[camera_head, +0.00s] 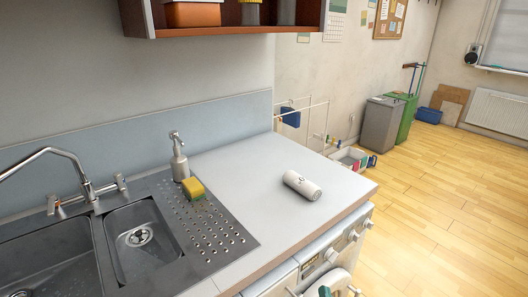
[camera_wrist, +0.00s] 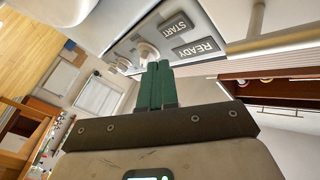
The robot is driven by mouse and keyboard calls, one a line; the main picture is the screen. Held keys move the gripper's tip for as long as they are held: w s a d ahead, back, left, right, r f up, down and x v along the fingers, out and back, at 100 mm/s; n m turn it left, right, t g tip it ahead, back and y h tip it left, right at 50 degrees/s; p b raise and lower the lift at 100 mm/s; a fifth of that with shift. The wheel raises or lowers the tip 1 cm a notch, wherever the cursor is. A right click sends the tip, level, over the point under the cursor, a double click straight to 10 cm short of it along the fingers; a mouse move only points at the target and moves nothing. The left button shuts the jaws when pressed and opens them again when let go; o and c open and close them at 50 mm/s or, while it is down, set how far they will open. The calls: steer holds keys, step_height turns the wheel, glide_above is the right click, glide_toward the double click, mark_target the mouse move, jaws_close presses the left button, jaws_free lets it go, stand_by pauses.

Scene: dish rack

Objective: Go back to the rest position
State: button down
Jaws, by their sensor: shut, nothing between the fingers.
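My gripper (camera_wrist: 158,68) shows in the wrist view with its two green fingers pressed together and nothing between them. The fingers point at an appliance's control panel (camera_wrist: 170,30) with READY and START labels. A round knob (camera_wrist: 147,52) is near the fingertips; I cannot tell whether they touch. In the head view, a small green part of my gripper (camera_head: 324,291) shows at the bottom edge, in front of the appliance (camera_head: 310,268) under the counter.
The counter (camera_head: 262,165) holds a white can lying on its side (camera_head: 302,185), a yellow sponge (camera_head: 194,189) and a soap dispenser (camera_head: 179,158). A sink (camera_head: 140,236) is at left. A shelf (camera_head: 230,30) hangs above. Open wooden floor (camera_head: 450,200) lies at right.

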steer(key=s+d+f+n+g+y, duration=0.1)
steer(key=s+f+n+g+y, duration=0.25)
steer(key=s+n+g, duration=0.6)
steer(key=s+d+r+g+h, duration=0.1)
steer(key=s+d+g, duration=0.1)
steer(key=s, duration=0.7)
steer(key=s+d+r+m+g, duration=0.1)
steer(key=s+d+r+g, duration=0.1)
steer(key=s, duration=0.7)
steer(key=s+d+r+m+g+h, duration=0.1)
steer(key=s+d+g, duration=0.3)
steer(key=s, duration=0.5)
steer(key=shift+r+h, duration=0.35)
steer(key=shift+r, duration=0.15)
steer(key=shift+m+g, duration=0.25)
